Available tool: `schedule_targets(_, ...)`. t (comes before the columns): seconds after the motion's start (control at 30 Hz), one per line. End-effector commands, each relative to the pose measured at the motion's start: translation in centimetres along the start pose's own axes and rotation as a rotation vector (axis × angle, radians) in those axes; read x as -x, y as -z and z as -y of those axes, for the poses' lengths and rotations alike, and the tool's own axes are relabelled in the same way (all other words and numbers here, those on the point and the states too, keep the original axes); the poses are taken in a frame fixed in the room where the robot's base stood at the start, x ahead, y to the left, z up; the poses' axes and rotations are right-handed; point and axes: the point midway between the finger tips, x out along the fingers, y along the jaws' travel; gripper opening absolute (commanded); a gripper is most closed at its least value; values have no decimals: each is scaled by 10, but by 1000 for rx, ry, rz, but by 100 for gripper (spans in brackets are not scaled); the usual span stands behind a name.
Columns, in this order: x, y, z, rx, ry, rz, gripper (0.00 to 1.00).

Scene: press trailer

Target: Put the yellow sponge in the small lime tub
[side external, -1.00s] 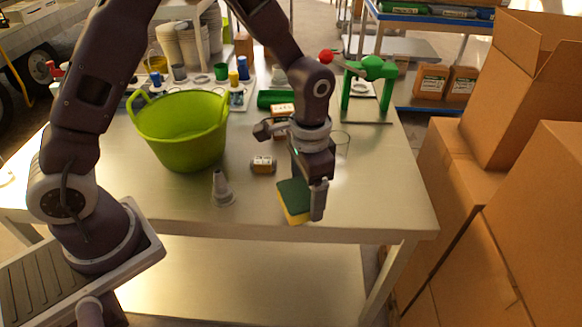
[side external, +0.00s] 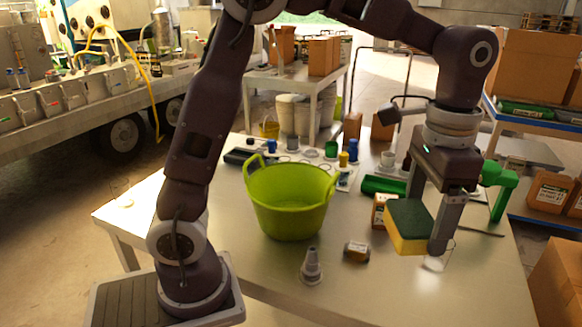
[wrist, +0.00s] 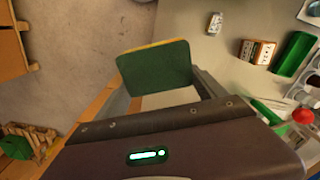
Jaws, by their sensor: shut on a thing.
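The yellow sponge (side external: 411,246) has a dark green scouring side. My gripper (side external: 424,232) is shut on it and holds it above the right front part of the table. In the wrist view the green face of the sponge (wrist: 155,66) fills the space between the fingers, with a thin yellow edge showing. The lime tub (side external: 288,222) has two handles and stands upright on the table, to the left of my gripper. The tub's inner floor is mostly hidden in the side view.
Several cups and bottles line the back.

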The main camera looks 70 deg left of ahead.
Motion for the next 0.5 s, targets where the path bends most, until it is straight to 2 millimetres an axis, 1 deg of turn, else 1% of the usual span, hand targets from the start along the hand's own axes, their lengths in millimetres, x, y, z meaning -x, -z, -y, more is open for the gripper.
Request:
schedule_targets(0.03,-1,0,11,31,0,1,37)
schedule_targets(0.17,-1,-2,40,115,0,1,37)
schedule_targets(0.27,-1,-5,69,198,-1,1,37)
schedule_targets(0.37,-1,-14,105,306,-1,1,37)
schedule_targets(0.4,-1,-19,122,357,-1,1,37)
schedule_targets(0.47,-1,-29,149,441,-1,1,37)
schedule_targets(0.5,-1,-38,169,502,-1,1,37)
